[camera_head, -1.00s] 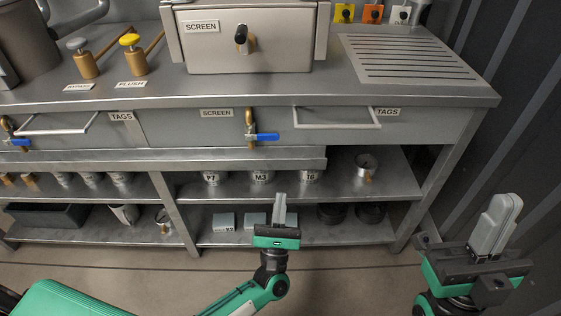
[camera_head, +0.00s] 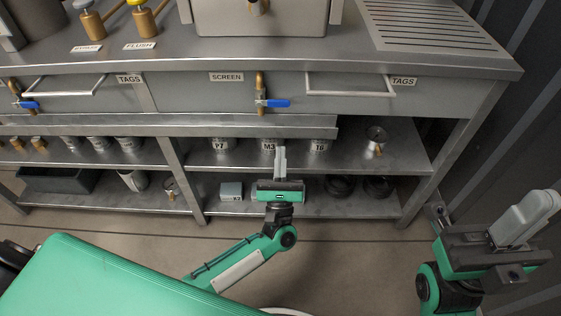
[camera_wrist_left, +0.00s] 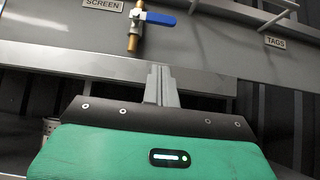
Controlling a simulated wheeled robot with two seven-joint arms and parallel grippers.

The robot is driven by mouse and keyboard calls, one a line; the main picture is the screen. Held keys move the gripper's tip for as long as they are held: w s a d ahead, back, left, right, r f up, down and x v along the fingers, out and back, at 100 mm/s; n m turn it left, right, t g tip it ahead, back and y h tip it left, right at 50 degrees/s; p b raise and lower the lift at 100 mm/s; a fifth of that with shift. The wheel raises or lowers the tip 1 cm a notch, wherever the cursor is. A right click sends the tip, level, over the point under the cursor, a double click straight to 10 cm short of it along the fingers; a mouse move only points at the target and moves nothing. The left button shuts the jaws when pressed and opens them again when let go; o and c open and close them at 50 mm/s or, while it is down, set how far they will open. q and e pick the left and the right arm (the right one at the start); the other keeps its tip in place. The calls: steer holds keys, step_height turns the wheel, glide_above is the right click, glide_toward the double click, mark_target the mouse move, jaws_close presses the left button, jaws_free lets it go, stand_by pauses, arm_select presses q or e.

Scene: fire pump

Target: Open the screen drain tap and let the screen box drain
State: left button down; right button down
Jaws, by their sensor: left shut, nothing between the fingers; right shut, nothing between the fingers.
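My right gripper (camera_head: 530,215) is shut and empty at the far right, away from the bench.
A second blue-levered tap (camera_head: 22,102) is at the left. Drawers labelled TAGS with bar handles (camera_head: 350,91) flank the screen tap. Shelves below hold labelled cups (camera_head: 268,147), a metal jug (camera_head: 375,141) and a dark bin (camera_head: 58,180). A ribbed wall (camera_head: 500,110) is at right.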

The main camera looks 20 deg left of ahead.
mark_target(281, 134)
arm_select(q)
steer(key=x, duration=0.6)
steer(key=shift+f, duration=0.1)
steer(key=shift+r, duration=2)
